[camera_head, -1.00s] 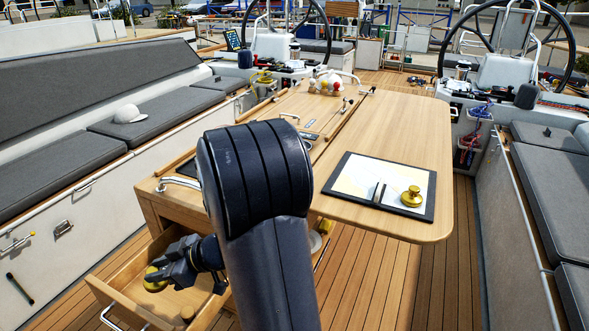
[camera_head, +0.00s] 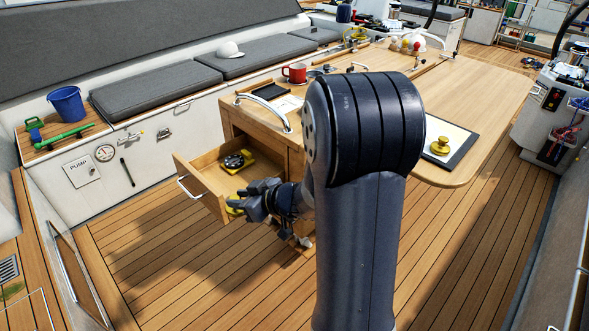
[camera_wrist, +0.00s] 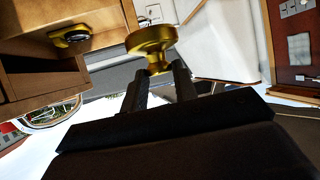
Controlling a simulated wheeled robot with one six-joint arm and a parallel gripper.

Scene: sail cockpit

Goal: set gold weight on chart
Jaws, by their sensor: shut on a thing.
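My gripper (camera_head: 238,207) is shut on a gold weight (camera_wrist: 152,46), which shows between the fingertips in the wrist view. In the head view the held weight (camera_head: 232,208) is mostly hidden by the fingers, beside the open drawer's front right part. The chart (camera_head: 455,136) lies on a dark board on the table at right, partly hidden behind my arm. Another gold weight (camera_head: 440,146) stands on the chart.
The open drawer (camera_head: 205,199) holds a black and yellow object (camera_head: 238,160). A red mug (camera_head: 294,72) and a steel rail (camera_head: 264,110) are on the table's left part. The table top (camera_head: 470,85) has bare wood beyond the chart. The deck in front is clear.

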